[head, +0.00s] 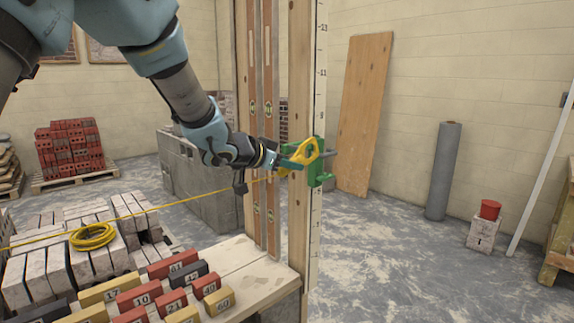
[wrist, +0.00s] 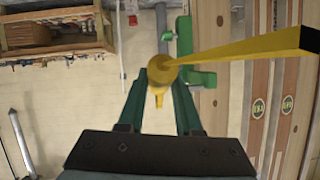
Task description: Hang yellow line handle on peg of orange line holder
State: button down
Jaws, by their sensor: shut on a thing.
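The yellow line handle (head: 308,152) is an open loop with a yellow line running left from it. My gripper (head: 285,164) is shut on it, and the handle also shows between the fingers (wrist: 160,92) in the wrist view. A green line holder (head: 318,177) is fixed on the wooden post, right by the handle; it also shows in the wrist view (wrist: 196,79). I cannot tell whether the handle loop is around a peg. I see no orange line holder.
The post (head: 299,90) carries a measuring scale on its right side. Long wooden levels (head: 268,60) stand left of it. Numbered bricks (head: 171,299) lie in front.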

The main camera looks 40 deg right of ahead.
jog(key=shift+s+b, duration=0.5)
jog(key=shift+s, duration=0.7)
